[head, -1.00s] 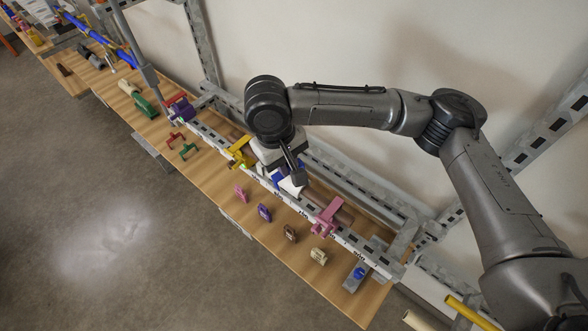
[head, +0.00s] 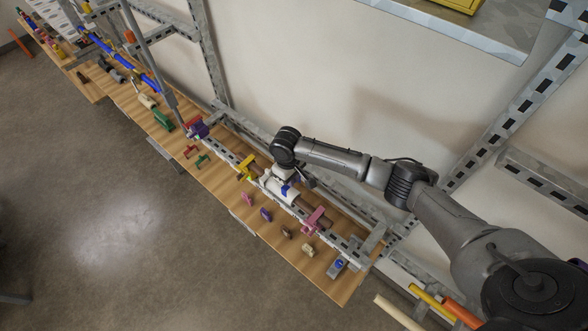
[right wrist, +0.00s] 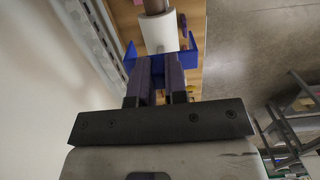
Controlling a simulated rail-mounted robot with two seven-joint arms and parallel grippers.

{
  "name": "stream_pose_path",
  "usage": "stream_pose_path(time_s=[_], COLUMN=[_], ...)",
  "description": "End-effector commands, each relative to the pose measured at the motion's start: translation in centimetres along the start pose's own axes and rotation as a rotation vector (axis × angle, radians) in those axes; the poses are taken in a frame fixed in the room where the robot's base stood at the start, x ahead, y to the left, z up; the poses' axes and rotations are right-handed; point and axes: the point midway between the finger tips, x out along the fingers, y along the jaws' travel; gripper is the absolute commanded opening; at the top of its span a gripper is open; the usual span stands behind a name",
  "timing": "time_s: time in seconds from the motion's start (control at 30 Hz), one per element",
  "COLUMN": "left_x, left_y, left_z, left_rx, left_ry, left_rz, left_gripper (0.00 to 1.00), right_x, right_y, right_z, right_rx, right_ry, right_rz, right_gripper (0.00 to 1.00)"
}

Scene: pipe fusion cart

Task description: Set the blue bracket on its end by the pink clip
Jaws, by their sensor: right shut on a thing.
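The blue bracket (right wrist: 131,55) is between the finger ends of my right gripper (right wrist: 160,62), which is shut on it. Its two blue arms stick out either side of a white sleeve (right wrist: 159,33) on the pipe. In the head view the right gripper (head: 291,182) is low over the rail, and only a little blue of the bracket (head: 287,190) shows beside the white sleeve. Whether the bracket touches the sleeve is unclear. A large pink clip (head: 316,219) grips the pipe to the right. A small pink piece (head: 247,199) stands on the bench. My left gripper is not in view.
A yellow clip (head: 246,167) is on the rail left of the gripper. Small purple (head: 266,214), brown (head: 286,233) and cream (head: 308,250) pieces stand along the wooden bench (head: 262,237). Metal rack posts and the wall lie behind.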

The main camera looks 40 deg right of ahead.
Motion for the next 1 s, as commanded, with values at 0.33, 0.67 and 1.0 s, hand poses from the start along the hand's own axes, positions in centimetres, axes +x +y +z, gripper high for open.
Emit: stream_pose_path(time_s=[0.33, 0.67, 1.0], left_x=[-0.2, 1.3, 3.5], left_y=[0.0, 0.3, 0.4], left_z=[0.0, 0.5, 1.2], left_rx=[-0.001, -0.008, -0.009], left_ry=[-0.004, -0.003, -0.004], left_rz=[0.001, 0.007, 0.008], left_gripper=[0.0, 0.0, 0.0], right_x=[0.9, 2.2, 3.9], right_y=[0.8, 0.7, 0.7], right_z=[0.5, 0.4, 0.2], right_rx=[-0.006, -0.006, -0.007], right_ry=[0.001, 0.002, 0.002], right_rz=[-0.004, -0.004, -0.004], right_gripper=[0.0, 0.0, 0.0])
